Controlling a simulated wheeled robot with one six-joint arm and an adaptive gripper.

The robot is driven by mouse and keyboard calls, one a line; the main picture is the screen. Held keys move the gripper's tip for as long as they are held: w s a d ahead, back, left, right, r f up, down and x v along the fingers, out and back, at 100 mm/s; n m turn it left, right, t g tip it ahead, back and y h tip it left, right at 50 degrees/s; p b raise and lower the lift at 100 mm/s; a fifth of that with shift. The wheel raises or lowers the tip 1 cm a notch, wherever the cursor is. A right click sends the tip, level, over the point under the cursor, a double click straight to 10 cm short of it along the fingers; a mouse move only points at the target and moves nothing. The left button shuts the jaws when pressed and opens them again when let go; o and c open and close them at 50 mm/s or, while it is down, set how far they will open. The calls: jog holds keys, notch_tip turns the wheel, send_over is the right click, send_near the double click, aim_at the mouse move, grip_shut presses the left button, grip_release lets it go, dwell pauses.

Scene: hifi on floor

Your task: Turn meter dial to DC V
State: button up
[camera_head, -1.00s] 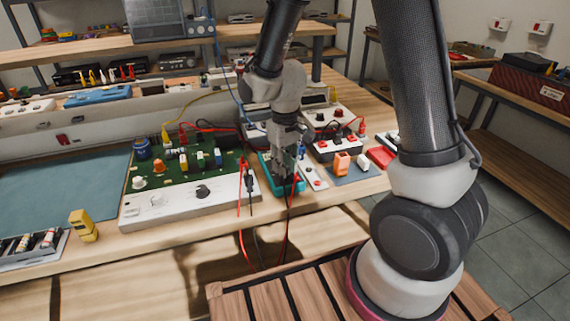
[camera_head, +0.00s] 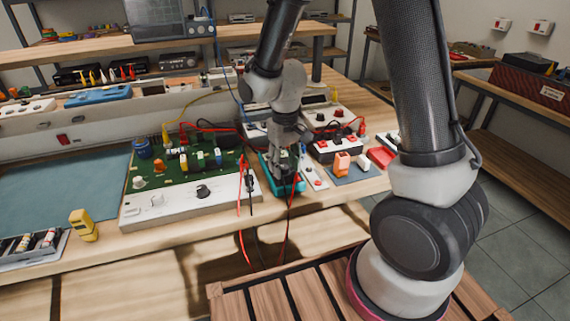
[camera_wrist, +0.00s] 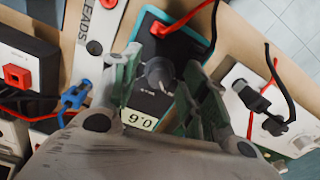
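The teal meter (camera_head: 297,184) lies on the bench near its front edge. In the wrist view its dark face (camera_wrist: 155,48) shows a round grey dial (camera_wrist: 159,73) and a small pale display (camera_wrist: 139,120) with digits upside down. The dial's pointer setting is too small to read. My gripper (camera_wrist: 163,84) is over the meter, its two green-grey fingers on either side of the dial with small gaps seeming to show. It is open. In the head view my gripper (camera_head: 283,168) hides much of the meter.
Red and black leads (camera_head: 241,205) hang over the bench edge left of the meter. A circuit board panel (camera_head: 185,205) stands to the left. A white strip (camera_head: 314,172) and an orange block (camera_head: 341,162) lie close on the right.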

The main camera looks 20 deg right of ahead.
aim_at(285, 167)
notch_tip(285, 167, up, 12)
dwell(0.6)
